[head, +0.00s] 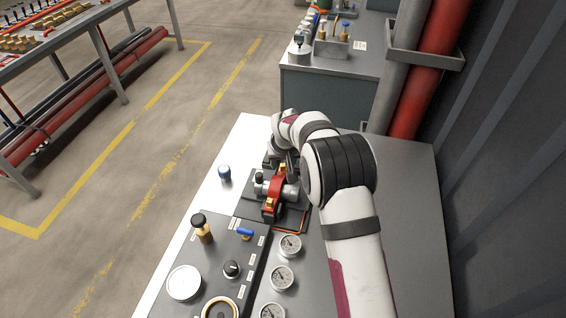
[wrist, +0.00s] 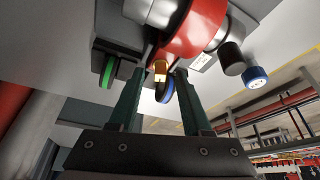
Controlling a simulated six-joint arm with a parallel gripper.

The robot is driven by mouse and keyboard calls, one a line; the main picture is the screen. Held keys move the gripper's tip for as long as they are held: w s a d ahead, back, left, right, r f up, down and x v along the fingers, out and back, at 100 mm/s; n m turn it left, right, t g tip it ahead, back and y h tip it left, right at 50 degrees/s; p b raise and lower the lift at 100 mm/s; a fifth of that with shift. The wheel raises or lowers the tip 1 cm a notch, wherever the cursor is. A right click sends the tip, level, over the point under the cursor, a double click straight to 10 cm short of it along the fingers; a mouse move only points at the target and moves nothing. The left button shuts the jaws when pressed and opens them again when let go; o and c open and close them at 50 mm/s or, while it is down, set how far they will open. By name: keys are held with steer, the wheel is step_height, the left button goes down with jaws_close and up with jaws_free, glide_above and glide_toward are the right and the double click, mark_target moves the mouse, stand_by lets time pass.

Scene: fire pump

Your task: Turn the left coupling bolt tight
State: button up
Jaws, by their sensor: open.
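The pump's red coupling (head: 278,188) sits on a dark base on the bench, with grey pipe on both sides. A brass bolt (head: 269,206) shows at its near end in the head view. In the wrist view the red coupling (wrist: 197,32) is overhead, with one brass bolt (wrist: 160,70) below its edge. My gripper (wrist: 159,78) is open, one dark finger on each side of that bolt, with nothing visibly held. I cannot tell whether the fingers touch the bolt, or which of the coupling's bolts it is. My arm partly hides the coupling's far side in the head view.
A panel with a blue lever (head: 245,233) and several gauges (head: 281,276) lies in front. Bare bench (head: 407,200) is at the right.

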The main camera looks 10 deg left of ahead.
steer(key=shift+f, duration=0.1)
jaws_close()
steer(key=shift+m, duration=0.3)
steer(key=m+h, duration=0.1)
steer(key=m, duration=0.1)
steer(key=shift+a+m, duration=0.15)
steer(key=shift+m, duration=0.25)
steer(key=m+h, duration=0.1)
steer(key=m, duration=0.2)
steer(key=shift+a+m+h, duration=0.1)
steer(key=shift+m+h, duration=0.3)
steer(key=m+h, duration=0.1)
steer(key=m, duration=0.2)
steer(key=m+g+h, duration=0.1)
steer(key=m, duration=0.2)
steer(key=shift+w+a+m, duration=0.1)
steer(key=shift+w+m, duration=0.05)
steer(key=shift+m, duration=0.25)
steer(key=shift+g, duration=0.3)
